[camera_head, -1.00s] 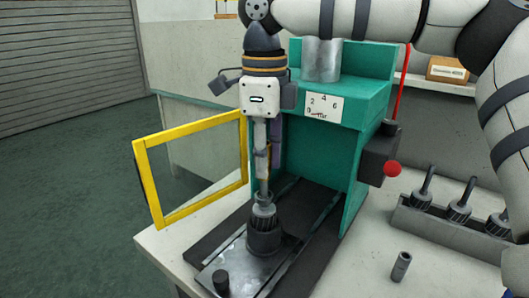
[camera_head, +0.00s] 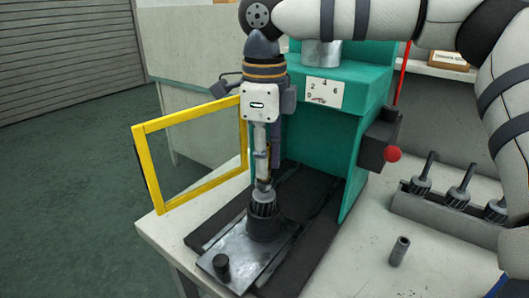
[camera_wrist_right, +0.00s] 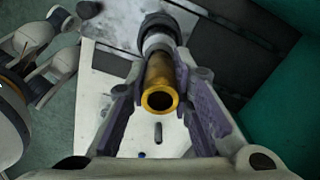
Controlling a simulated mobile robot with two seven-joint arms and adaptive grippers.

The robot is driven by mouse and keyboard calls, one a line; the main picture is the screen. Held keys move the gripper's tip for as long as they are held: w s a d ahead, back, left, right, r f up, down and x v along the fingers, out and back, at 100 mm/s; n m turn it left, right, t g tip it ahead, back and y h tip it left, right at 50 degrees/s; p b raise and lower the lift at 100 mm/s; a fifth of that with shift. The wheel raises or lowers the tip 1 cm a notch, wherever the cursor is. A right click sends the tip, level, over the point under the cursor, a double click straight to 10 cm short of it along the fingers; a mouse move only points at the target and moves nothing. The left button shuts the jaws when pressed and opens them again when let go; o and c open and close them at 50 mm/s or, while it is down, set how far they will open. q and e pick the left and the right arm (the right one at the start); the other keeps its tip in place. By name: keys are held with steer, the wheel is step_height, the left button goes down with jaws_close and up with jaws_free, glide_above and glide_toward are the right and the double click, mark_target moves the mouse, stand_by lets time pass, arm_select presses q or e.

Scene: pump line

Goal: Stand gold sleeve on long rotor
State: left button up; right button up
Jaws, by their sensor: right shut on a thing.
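The gold sleeve (camera_wrist_right: 160,85) lies between the purple-padded fingers of my right gripper (camera_wrist_right: 160,92) in the wrist view. My right gripper (camera_head: 262,170) is shut on it and points down over the rotor in the head view, where its fingers largely hide the sleeve. The long rotor (camera_head: 263,203), grey and ribbed, stands upright in a dark round holder (camera_head: 265,228). It shows beyond the sleeve in the wrist view (camera_wrist_right: 157,42), roughly in line with it. I cannot tell whether sleeve and rotor touch.
The green press (camera_head: 325,140) stands close behind and right of my gripper. An open yellow frame guard (camera_head: 190,120) is at left. A rack (camera_head: 440,215) with several rotors and a small grey cylinder (camera_head: 399,251) are on the bench at right.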

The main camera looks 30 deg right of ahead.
steer(key=shift+f, duration=0.25)
steer(key=o, duration=1.2)
steer(key=shift+r, duration=0.1)
steer(key=shift+r, duration=2.9)
